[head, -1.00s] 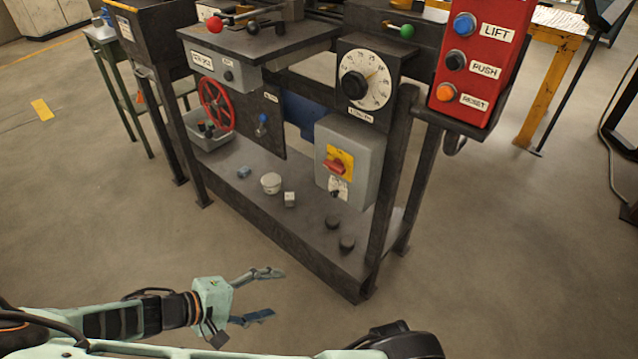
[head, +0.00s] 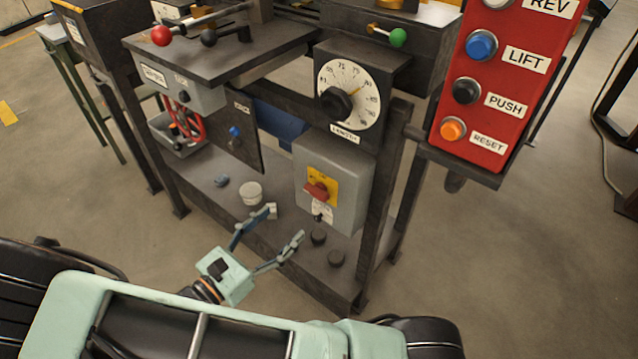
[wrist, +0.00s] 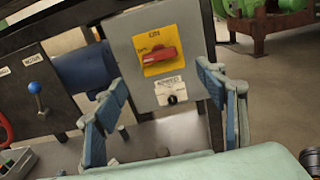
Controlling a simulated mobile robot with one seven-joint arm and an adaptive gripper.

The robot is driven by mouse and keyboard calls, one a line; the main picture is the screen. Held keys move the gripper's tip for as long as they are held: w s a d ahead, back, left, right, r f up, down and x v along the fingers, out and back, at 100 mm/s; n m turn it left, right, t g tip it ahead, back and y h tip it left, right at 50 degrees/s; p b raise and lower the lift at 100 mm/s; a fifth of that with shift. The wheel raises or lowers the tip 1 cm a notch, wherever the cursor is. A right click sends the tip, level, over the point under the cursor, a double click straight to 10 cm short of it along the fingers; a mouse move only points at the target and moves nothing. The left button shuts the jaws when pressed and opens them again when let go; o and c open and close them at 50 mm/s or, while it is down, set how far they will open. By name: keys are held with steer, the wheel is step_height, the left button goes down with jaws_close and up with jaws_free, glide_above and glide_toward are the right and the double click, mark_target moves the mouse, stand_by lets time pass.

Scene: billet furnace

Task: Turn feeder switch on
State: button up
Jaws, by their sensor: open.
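My gripper (head: 284,225) is open and empty, with its fingers pointing toward a grey switch box (head: 355,182) under the machine. On the box is a red rotary handle (head: 317,191) on a yellow plate; in the wrist view the handle (wrist: 160,54) lies nearly level. Below it a small black switch (wrist: 173,99) sits on a white label too blurred to read. In the wrist view the fingers stand either side of these controls, apart from them. A blue-tipped lever (wrist: 35,88) is on a dark panel to the left. I cannot tell which one is labelled feeder.
A large dial (head: 347,95) is above the box, and a red button panel (head: 492,90) is at right. A dark leg (head: 385,200) stands right of the box.

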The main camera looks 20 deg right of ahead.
mark_target(313, 194)
steer(key=b+x, duration=0.2)
steer(key=x, duration=0.8)
steer(key=shift+w+d, duration=0.25)
steer(key=shift+r, duration=0.1)
steer(key=c, duration=1.2)
steer(key=shift+o, duration=0.2)
